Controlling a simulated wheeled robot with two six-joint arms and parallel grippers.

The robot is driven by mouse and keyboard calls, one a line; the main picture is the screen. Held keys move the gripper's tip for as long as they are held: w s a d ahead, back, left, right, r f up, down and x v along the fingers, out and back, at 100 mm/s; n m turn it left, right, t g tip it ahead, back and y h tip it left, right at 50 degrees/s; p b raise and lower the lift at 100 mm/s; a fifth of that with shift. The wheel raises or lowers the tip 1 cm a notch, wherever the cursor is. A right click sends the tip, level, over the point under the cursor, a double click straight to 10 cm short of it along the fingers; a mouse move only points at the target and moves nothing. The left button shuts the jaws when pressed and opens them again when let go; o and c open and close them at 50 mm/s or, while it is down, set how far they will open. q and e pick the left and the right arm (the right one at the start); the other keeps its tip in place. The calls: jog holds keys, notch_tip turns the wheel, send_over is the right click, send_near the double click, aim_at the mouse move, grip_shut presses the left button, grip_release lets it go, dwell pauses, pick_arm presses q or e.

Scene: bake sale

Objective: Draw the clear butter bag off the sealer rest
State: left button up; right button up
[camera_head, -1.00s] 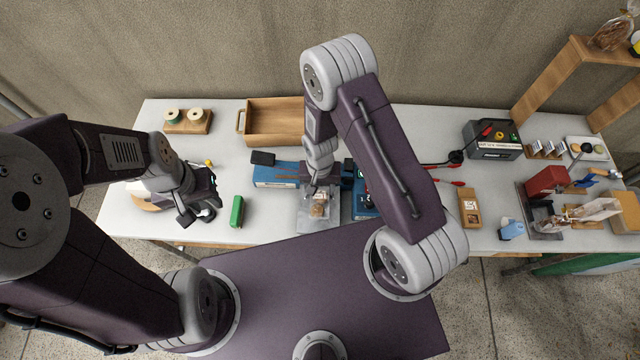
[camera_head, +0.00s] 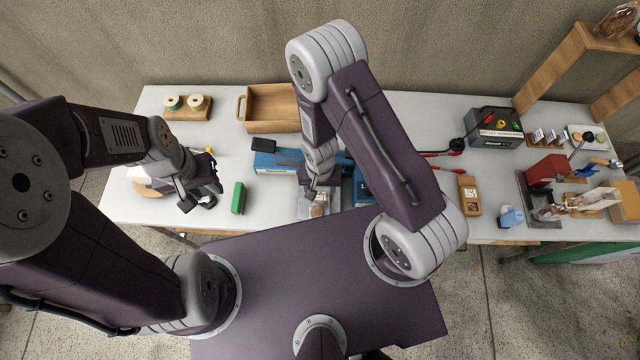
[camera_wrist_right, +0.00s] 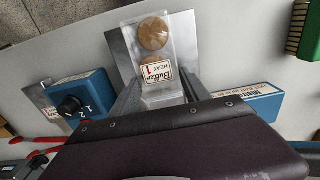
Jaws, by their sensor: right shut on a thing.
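The clear butter bag (camera_wrist_right: 155,60) holds round brown cookies and has a "Butter HEAT" label in the right wrist view. In the head view the bag (camera_head: 318,210) is small and partly hidden by my right gripper. My right gripper (camera_wrist_right: 163,94) is shut on the bag, its fingers at the label end. The grey metal sealer rest (camera_wrist_right: 122,50) lies under the bag; I cannot tell whether they touch. The blue sealer (camera_head: 275,163) is behind, partly covered by my right arm. My left gripper (camera_head: 200,197) is over the table at left; its jaw opening is unclear.
A green brush (camera_head: 238,198) lies left of the rest. A wooden tray (camera_head: 272,92) and a spool stand (camera_head: 188,114) are at the back.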

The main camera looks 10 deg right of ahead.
aim_at(320, 191)
jog(key=shift+s, duration=0.1)
jog(key=o, duration=1)
notch_tip(320, 191, up, 9)
